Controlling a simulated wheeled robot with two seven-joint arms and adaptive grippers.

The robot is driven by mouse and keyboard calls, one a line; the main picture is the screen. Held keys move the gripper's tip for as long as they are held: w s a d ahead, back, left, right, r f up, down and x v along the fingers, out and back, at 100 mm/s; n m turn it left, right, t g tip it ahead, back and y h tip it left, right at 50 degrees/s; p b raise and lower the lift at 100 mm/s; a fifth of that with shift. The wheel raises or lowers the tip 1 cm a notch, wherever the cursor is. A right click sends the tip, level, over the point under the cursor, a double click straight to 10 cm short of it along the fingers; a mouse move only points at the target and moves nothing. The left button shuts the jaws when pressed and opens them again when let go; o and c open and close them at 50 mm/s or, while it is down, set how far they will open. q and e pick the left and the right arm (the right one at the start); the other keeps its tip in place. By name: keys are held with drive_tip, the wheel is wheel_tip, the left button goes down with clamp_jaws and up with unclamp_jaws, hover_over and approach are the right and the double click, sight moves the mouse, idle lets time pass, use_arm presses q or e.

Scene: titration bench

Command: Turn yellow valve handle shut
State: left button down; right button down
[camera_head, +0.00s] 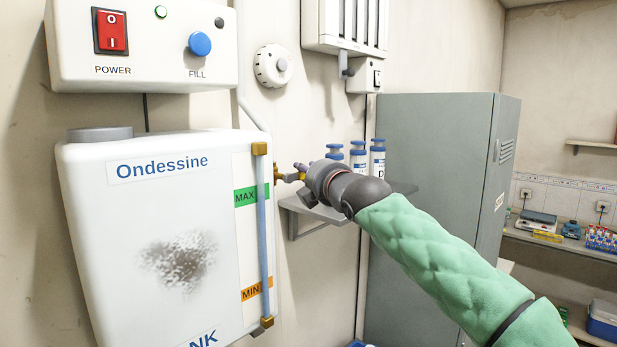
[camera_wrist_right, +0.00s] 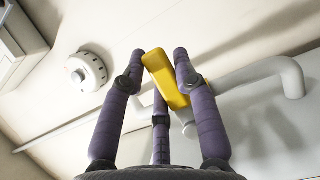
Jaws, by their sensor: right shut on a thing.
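The yellow valve handle (camera_wrist_right: 165,78) shows in the right wrist view between the purple fingers of my right gripper (camera_wrist_right: 160,75). The handle is tilted, its upper end leaning left. The fingers are closed in around it. In the head view my right gripper (camera_head: 302,173) reaches the brass valve fitting (camera_head: 285,177) beside the top of the tank's level tube. There the gripper hides most of the handle. My left gripper is not in view.
The white tank (camera_head: 100,240) with MAX and MIN labels hangs at left, below a control box (camera_head: 140,75) with a red power switch. A small shelf (camera_head: 300,206) with blue-capped bottles (camera_head: 358,158) is behind my right arm. A grey cabinet (camera_head: 430,130) stands right.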

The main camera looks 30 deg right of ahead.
drive_tip(key=shift+r, duration=0.1)
idle(0.4)
drive_tip(key=c, duration=0.9)
unclamp_jaws()
drive_tip(key=s, duration=1.2)
drive_tip(key=shift+a, duration=0.3)
